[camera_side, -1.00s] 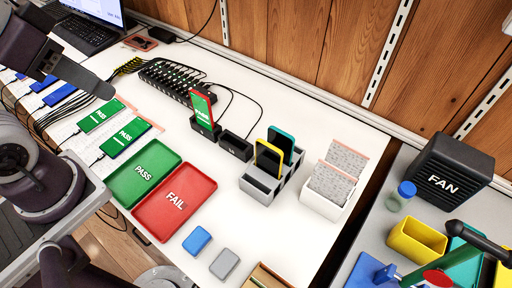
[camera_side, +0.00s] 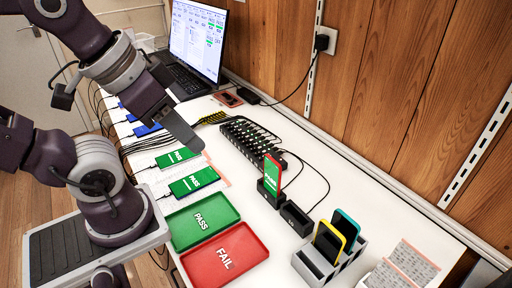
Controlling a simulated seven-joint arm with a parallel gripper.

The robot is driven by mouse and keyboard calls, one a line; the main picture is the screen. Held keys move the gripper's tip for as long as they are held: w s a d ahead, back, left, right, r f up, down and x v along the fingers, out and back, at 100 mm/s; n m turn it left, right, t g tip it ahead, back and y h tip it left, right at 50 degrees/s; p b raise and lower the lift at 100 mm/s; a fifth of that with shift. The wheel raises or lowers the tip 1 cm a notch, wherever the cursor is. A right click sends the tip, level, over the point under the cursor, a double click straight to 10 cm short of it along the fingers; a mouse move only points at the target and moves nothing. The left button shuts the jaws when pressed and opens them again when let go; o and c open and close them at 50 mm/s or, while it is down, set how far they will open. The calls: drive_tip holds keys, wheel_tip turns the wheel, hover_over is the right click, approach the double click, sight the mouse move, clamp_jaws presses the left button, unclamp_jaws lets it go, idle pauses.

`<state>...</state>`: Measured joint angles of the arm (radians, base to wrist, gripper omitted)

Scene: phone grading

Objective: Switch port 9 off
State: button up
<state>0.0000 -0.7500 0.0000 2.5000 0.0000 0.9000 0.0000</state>
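The long black hub (camera_side: 250,137), with a row of ports and small green lights, lies on the white table right of centre. Port numbers and switch positions are too small to read, so I cannot pick out port 9. My gripper (camera_side: 184,132) is at upper left, above the cables and the phones, left of the hub and apart from it. Its grey finger points down and right. I see it edge-on, and cannot tell whether it is open or shut. I see nothing held in it.
Green PASS phones (camera_side: 194,181) lie below my gripper. A green PASS tray (camera_side: 203,222) and a red FAIL tray (camera_side: 225,255) lie in front. A phone in a stand (camera_side: 271,176) rises near the hub's right end. A laptop (camera_side: 197,42) stands behind. Cables run around the hub.

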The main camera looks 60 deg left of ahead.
clamp_jaws()
idle(1.5)
